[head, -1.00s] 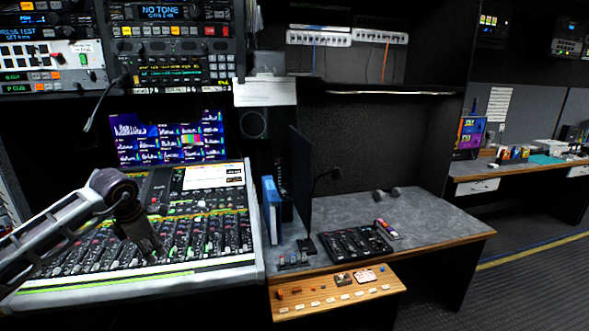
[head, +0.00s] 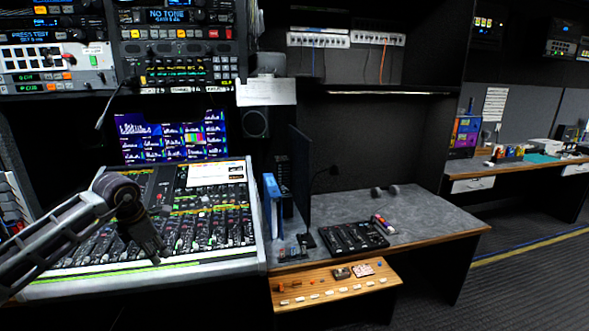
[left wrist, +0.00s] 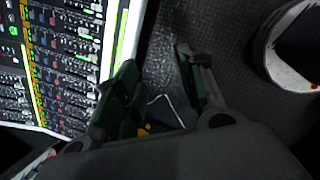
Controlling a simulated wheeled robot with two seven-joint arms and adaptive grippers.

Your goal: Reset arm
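My left arm comes in from the left in the head view. My left gripper (head: 149,243) hangs pointing down in front of the mixing console (head: 205,222). In the left wrist view, the two fingers of my left gripper (left wrist: 157,88) stand apart with nothing between them. Past the fingers, that view shows the console (left wrist: 62,62) at the left and dark textured floor. My right gripper is not in view.
A desk (head: 425,212) right of the console holds a black switcher panel (head: 353,238) and a blue binder (head: 272,205). A wooden panel (head: 330,291) with small buttons juts out in front. Equipment racks stand above the console. Open floor (head: 535,275) lies at the right.

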